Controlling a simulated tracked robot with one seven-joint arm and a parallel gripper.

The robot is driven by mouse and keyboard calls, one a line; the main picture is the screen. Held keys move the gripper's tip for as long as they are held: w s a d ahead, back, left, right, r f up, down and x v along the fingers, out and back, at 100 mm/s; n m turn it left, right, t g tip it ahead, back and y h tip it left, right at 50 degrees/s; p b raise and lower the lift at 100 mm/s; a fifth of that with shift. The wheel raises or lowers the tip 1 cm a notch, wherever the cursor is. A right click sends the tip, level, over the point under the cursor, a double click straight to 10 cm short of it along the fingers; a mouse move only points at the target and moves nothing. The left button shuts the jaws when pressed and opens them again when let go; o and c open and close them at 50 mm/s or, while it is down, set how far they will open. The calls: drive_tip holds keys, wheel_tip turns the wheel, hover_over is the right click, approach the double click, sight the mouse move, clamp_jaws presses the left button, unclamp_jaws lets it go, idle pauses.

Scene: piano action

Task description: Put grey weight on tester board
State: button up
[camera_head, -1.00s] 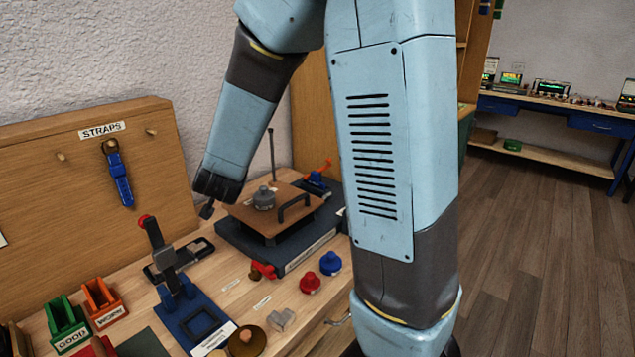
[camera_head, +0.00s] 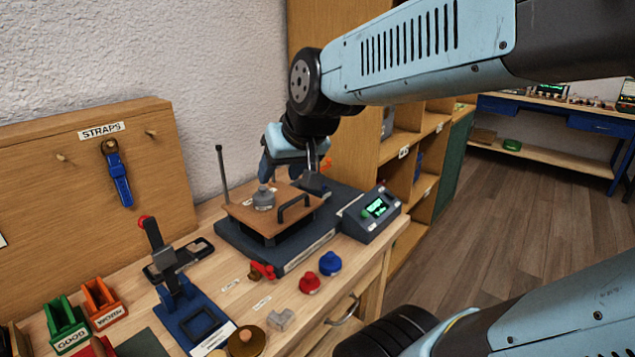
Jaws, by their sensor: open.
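The grey weight (camera_head: 264,198) stands upright on the brown tester board (camera_head: 246,216), left of the board's dark handle. The board sits on a dark base (camera_head: 240,246) on the bench. My gripper (camera_head: 290,182) is open above the far right part of the board, right of the weight and apart from it in the picture. Its fingers point down, and one finger partly covers the area behind the board. A red weight (camera_head: 309,284) and a blue weight (camera_head: 330,263) stand on the bench in front of the base.
A small meter with a green display (camera_head: 371,212) is at the base's right end. A thin upright rod (camera_head: 222,174) rises behind the board. A blue press (camera_head: 190,308) and the green and orange bins (camera_head: 102,300) are at left. A strap board (camera_head: 95,180) stands behind.

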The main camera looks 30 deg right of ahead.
drive_tip(key=s+d+g+h, duration=0.1)
drive_tip(key=s+d, duration=0.2)
drive_tip(key=s, duration=0.4)
drive_tip(key=shift+s+d+g+h, duration=0.15)
drive_tip(key=shift+s+g+h, duration=0.1)
drive_tip(key=shift+g+h, duration=0.05)
